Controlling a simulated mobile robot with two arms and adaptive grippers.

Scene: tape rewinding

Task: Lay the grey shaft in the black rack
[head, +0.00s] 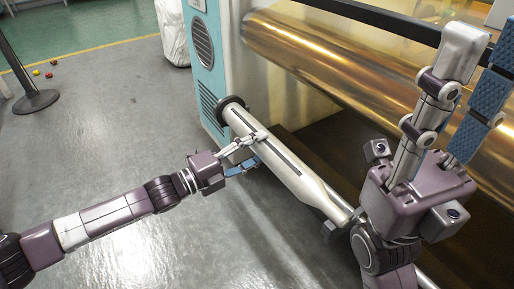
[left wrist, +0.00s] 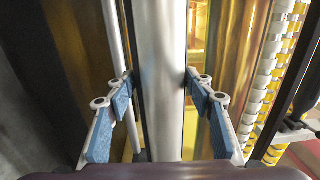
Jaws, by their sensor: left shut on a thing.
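In the left wrist view the shaft (left wrist: 160,60) runs upright between the blue finger pads of the left gripper (left wrist: 160,84). My right gripper (head: 481,62) is open, fingers pointing up, with nothing seen between them. It is right of the shaft's near end. I cannot pick out the black rack for certain.
A large gold roll (head: 345,70) spans the machine behind the shaft. A pale blue machine housing (head: 207,62) stands at its left. A black post base (head: 36,101) is on the left floor. The grey floor (head: 110,120) between is clear.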

